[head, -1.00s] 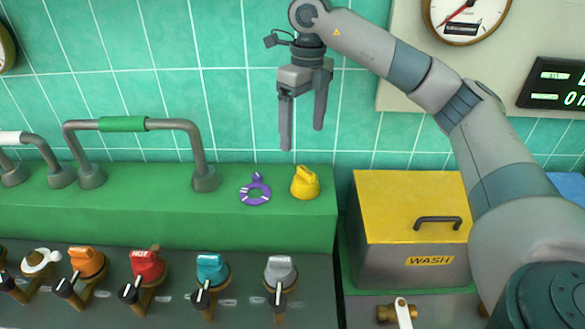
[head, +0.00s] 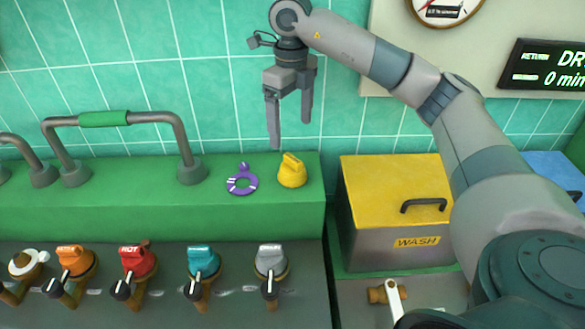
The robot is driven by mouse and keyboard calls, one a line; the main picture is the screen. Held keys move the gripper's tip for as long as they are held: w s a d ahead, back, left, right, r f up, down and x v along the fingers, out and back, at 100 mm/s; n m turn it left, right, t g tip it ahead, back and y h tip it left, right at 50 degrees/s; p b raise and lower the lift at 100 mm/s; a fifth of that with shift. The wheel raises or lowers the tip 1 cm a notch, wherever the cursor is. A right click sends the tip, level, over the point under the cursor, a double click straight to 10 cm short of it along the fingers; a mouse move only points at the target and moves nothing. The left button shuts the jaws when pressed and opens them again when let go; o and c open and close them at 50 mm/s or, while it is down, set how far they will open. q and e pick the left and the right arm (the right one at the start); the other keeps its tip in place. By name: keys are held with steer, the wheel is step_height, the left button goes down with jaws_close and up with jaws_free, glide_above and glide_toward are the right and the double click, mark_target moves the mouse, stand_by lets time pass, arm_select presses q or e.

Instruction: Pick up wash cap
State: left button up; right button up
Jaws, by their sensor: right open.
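A yellow cap (head: 292,172) with a raised grip on top stands upright on the green ledge (head: 255,215), near its right end. I take it as the wash cap, since its colour matches the yellow-lidded WASH box. My right gripper (head: 290,135) hangs above the cap with its fingers pointing down. It is open and empty, and its fingertips are apart from the cap. My left gripper is not in view.
A bent pipe handle (head: 188,150) rises further left. The WASH box (head: 395,205) stands right of the ledge. Several coloured taps (head: 135,264) line the front below. Green tiles (head: 160,70) form the back wall.

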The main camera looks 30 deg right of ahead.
mark_target(293, 158)
step_height(293, 158, down, 8)
steer(key=p, duration=0.3)
steer(key=shift+r, duration=0.15)
steer(key=shift+f, duration=0.3)
steer(key=shift+s+d+f+p, duration=0.1)
steer(key=shift+f+p, duration=0.35)
steer(key=shift+p, duration=0.2)
step_height(293, 158, down, 4)
steer(key=shift+r+p, duration=0.2)
steer(key=shift+p, duration=0.95)
steer(key=shift+f, duration=0.35)
steer(key=shift+c, duration=0.5)
steer(key=c, duration=1)
